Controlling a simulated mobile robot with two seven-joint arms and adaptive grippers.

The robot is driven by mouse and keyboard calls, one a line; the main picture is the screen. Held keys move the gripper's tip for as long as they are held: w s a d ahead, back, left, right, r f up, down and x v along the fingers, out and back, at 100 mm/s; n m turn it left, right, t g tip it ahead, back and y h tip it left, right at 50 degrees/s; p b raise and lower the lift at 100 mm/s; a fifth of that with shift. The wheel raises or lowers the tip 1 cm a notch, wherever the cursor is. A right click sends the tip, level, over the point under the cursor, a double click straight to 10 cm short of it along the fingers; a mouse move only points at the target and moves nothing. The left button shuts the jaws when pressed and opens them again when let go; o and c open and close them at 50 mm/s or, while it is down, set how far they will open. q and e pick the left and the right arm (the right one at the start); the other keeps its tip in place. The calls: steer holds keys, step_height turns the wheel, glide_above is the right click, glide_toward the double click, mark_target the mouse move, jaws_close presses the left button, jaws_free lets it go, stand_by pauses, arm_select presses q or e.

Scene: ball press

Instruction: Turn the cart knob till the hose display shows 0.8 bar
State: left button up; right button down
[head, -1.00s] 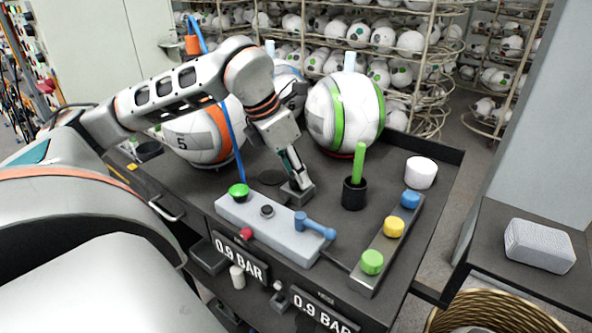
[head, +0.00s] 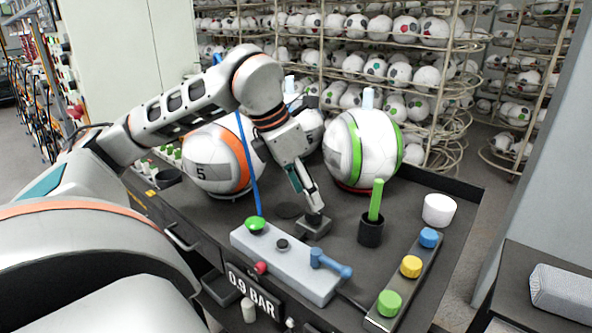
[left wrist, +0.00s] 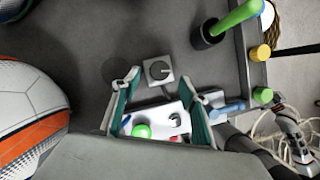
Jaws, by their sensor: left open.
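The cart knob (left wrist: 158,69) is a small round dial with a pointer mark on a square grey block, in the left wrist view; the block (head: 314,228) stands on the cart top in the head view. My left gripper (left wrist: 158,78) is open, its fingertips on either side of the knob in that picture. In the head view the left gripper (head: 315,206) is just above the block, apparently clear of it. A display (head: 253,296) on the cart front reads 0.9 BAR; its small label is unreadable. What looks like my right gripper (left wrist: 293,140) shows small at the lower right.
Near the block are a pale control box (head: 290,262) with a blue lever (head: 330,263), a black cup (head: 371,231) with a green stick, and a strip of coloured buttons (head: 410,266). A white cylinder (head: 438,209) is at right.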

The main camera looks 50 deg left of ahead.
arm_select(q)
steer(key=v, duration=0.7)
steer(key=shift+s, duration=0.1)
stand_by(0.5)
